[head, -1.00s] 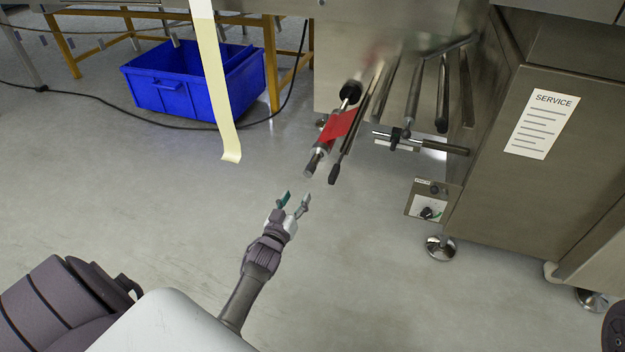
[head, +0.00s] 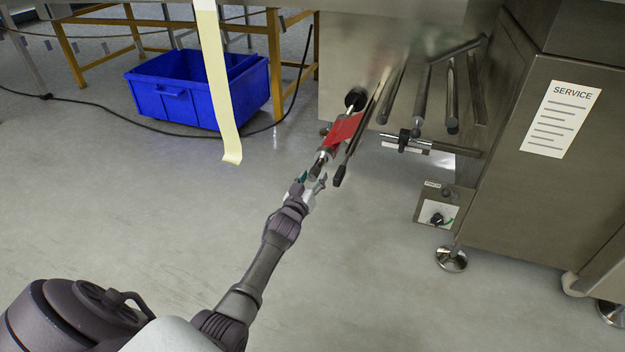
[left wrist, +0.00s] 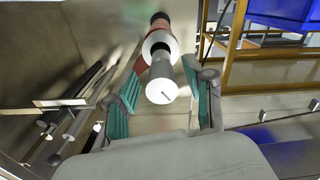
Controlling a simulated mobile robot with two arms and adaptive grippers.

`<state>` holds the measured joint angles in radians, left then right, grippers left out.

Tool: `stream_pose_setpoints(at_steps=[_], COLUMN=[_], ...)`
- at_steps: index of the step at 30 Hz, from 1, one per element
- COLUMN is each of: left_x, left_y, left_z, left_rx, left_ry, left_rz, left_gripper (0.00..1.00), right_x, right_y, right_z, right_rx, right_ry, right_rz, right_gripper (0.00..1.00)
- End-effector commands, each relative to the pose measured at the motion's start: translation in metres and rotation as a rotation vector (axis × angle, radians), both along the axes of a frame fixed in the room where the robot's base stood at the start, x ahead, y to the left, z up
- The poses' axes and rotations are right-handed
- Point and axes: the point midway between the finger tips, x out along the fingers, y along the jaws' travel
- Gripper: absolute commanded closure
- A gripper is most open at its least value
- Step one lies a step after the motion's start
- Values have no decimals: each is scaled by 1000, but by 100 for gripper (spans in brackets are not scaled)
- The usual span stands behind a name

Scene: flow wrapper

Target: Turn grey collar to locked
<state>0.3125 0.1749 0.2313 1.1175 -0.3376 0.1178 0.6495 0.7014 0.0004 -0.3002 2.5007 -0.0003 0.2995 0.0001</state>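The grey collar (head: 316,172) is the short grey cylinder at the near end of a shaft that carries a red roll (head: 344,130). In the left wrist view the collar (left wrist: 162,88) shows its round end face with a short dark line on it, and the red and white roll (left wrist: 158,42) stands behind it. My left gripper (head: 311,180) is at the collar's end. In the left wrist view its green-padded fingers (left wrist: 163,108) are spread on either side of the collar, with a gap visible on both sides. My right gripper is not in view.
A black-tipped lever (head: 338,176) hangs just right of the shaft. Several grey rollers (head: 452,90) and a small knob panel (head: 438,214) are further right. A pale strip (head: 216,80) hangs at left, before a blue crate (head: 200,90).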

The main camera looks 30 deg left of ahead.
Motion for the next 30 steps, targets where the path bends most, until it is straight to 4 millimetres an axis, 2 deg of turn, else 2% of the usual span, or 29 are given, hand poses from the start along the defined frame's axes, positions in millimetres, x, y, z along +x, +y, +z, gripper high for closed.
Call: stream_pose_setpoints(at_steps=[1, 9, 20, 30], left_x=[0, 0, 0, -1], left_y=[0, 0, 0, 2], left_z=[0, 0, 0, 0], left_rx=[0, 0, 55, 282], left_ry=[0, 0, 14, 69], left_rz=[0, 0, 1, 1], left_gripper=[58, 100, 100, 100], right_x=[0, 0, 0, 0], right_y=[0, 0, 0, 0], right_z=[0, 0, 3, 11], right_rx=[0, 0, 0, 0], right_ry=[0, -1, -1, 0], right_rz=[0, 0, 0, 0], right_gripper=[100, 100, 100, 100])
